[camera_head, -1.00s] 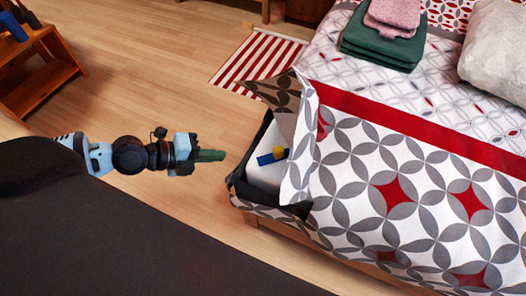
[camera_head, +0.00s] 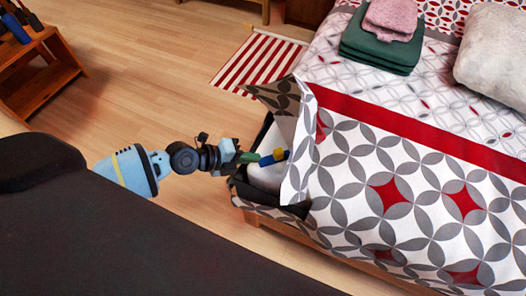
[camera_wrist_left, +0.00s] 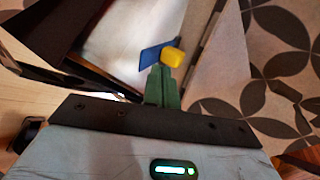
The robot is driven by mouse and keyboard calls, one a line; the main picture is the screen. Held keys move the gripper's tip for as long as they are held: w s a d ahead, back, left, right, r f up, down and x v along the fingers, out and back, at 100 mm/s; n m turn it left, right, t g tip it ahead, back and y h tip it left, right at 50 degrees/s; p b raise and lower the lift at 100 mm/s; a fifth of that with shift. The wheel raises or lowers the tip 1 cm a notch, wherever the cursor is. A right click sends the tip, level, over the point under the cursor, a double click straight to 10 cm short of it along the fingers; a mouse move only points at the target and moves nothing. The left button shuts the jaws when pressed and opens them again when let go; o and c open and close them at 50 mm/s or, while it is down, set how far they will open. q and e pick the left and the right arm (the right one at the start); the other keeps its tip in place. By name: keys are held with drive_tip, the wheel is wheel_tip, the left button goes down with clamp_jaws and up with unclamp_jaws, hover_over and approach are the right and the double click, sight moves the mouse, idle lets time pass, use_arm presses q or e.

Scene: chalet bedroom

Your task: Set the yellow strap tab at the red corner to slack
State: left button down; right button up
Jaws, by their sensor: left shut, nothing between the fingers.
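The yellow strap tab (camera_head: 279,154) sits on a blue strap piece (camera_head: 267,160) at the opened bed corner, on a white surface. In the left wrist view, the yellow tab (camera_wrist_left: 173,57) lies just beyond the fingertips, with the blue piece (camera_wrist_left: 151,54) to its left. My left gripper (camera_head: 256,157) has green fingers, shut and empty, with the tips close to the blue piece. In the left wrist view, its closed fingers (camera_wrist_left: 161,82) point up toward the tab; contact cannot be told. No red mark shows at this corner. My right gripper is not in view.
The patterned cover's folded-back flap (camera_head: 300,140) stands just right of the tab. Dark fabric (camera_head: 272,193) edges the corner. Folded green towels (camera_head: 375,52) and a pillow (camera_head: 495,55) lie farther up the bed. The floor to the left is clear up to a wooden stand (camera_head: 40,75).

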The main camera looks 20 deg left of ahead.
sight(274, 152)
use_arm(q)
drive_tip(key=shift+w+d+r+p, duration=0.2)
drive_tip(key=shift+w+d+p, duration=0.3)
drive_tip(key=shift+w+d, duration=0.4)
drive_tip(key=shift+w+d+f, duration=0.15)
drive_tip(key=shift+w+d, duration=0.25)
drive_tip(key=shift+d, duration=0.1)
drive_tip(key=shift+w+d+f+b, duration=0.1)
drive_tip(key=shift+w+d+b, duration=0.55)
drive_tip(key=shift+w+d, duration=0.35)
drive_tip(key=shift+d, duration=0.05)
drive_tip(key=shift+r, duration=0.2)
drive_tip(key=shift+d, duration=0.1)
